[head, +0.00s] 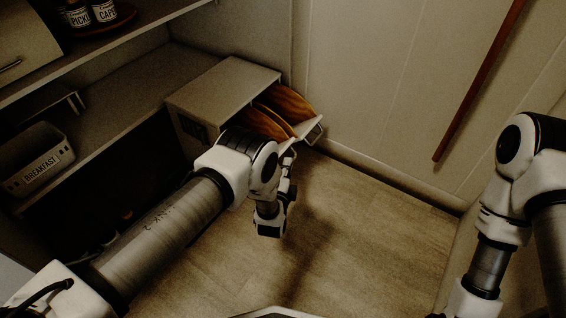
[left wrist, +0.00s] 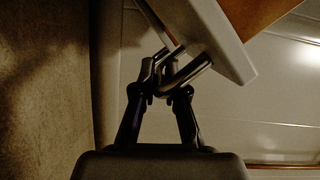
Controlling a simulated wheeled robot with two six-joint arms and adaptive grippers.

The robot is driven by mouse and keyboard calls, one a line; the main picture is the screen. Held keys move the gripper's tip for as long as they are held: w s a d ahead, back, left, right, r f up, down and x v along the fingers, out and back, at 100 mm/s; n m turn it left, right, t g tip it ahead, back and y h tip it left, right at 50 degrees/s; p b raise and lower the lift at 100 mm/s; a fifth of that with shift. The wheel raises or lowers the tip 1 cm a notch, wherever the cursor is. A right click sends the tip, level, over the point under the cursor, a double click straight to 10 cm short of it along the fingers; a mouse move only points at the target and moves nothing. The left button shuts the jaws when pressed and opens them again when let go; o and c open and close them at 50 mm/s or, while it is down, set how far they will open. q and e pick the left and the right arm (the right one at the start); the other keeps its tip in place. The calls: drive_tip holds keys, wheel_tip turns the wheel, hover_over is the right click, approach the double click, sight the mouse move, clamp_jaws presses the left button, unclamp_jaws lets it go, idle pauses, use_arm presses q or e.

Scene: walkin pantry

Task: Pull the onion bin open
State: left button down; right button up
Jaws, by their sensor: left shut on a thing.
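The onion bin is a tilt-out bin with a pale front (head: 308,127) and curved orange-brown sides (head: 290,102). It leans out of a grey cabinet box (head: 222,88), so it stands at least partly open. Its metal handle (head: 317,136) shows at the front's outer edge. My left gripper (head: 289,158) is at the handle, partly hidden by my own wrist. In the left wrist view my gripper's fingers (left wrist: 163,68) are closed around the handle bar (left wrist: 192,70), below the pale front panel (left wrist: 222,40). No onions can be made out. My right arm shows at the right, its gripper out of frame.
Shelves (head: 110,105) run along the left, with a basket marked BREAKFAST (head: 45,168) and labelled jars (head: 103,12) on a round tray. A pale panelled wall (head: 380,90) stands close behind the bin. The wooden floor (head: 370,235) ahead is clear.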

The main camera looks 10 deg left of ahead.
use_arm(q)
drive_tip(key=shift+d+f, duration=0.15)
drive_tip(key=shift+f, duration=0.2)
drive_tip(key=c, duration=1.2)
unclamp_jaws()
drive_tip(key=shift+s, duration=0.1)
drive_tip(key=s, duration=1.2)
drive_tip(key=shift+d+r, duration=0.15)
drive_tip(key=shift+r, duration=0.15)
